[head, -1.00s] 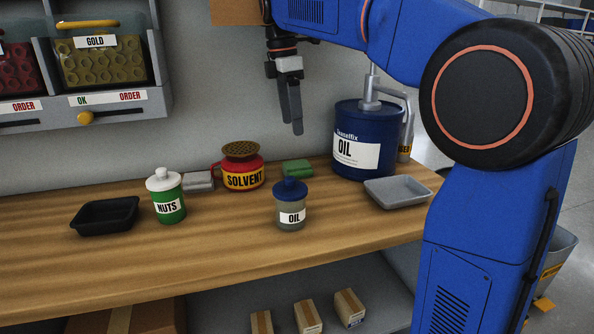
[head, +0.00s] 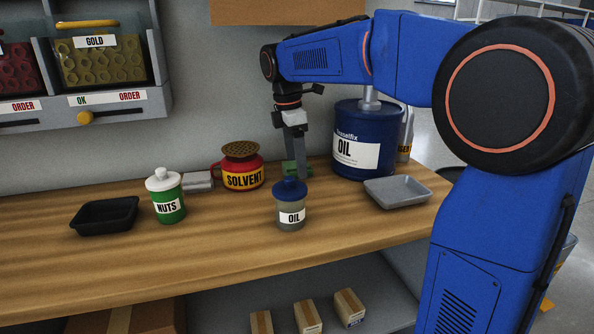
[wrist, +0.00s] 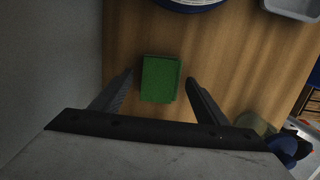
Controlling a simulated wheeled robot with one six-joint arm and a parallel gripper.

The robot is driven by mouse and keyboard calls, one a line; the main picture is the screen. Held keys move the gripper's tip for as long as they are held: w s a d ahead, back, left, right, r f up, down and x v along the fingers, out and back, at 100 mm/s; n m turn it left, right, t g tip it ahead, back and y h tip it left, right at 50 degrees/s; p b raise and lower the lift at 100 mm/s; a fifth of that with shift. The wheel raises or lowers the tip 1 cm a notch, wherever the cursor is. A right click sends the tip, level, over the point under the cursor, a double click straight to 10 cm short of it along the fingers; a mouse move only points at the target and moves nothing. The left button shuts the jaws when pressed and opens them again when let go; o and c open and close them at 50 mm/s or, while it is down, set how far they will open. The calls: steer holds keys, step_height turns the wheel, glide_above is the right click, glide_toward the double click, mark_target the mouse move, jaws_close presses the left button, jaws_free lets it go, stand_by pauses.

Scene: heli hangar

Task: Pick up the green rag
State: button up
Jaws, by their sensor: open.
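The green rag (head: 289,168) is a small folded block lying on the wooden workbench near the wall. It lies between the red solvent can and the blue oil drum, partly hidden by my gripper in the head view. My gripper (head: 299,172) points down over it. In the wrist view the rag (wrist: 159,79) shows whole, and my gripper (wrist: 159,76) is open, with one finger on each side of the rag and a gap to each. I cannot tell whether the fingertips are down at the rag's height.
The solvent can (head: 241,168) stands left of the rag and the oil drum (head: 361,143) right. A small blue-lidded oil jar (head: 291,208) stands in front. A grey tray (head: 397,192) lies right; a green nuts jar (head: 166,197) and black tray (head: 104,214) stand left.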

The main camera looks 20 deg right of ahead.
mark_target(295, 165)
steer(key=shift+f, duration=0.25)
steer(key=c, duration=1.2)
steer(key=shift+o, duration=0.2)
steer(key=shift+r, duration=0.1)
step_height(295, 165, up, 10)
steer(key=o, duration=0.4)
steer(key=shift+c, duration=1.4)
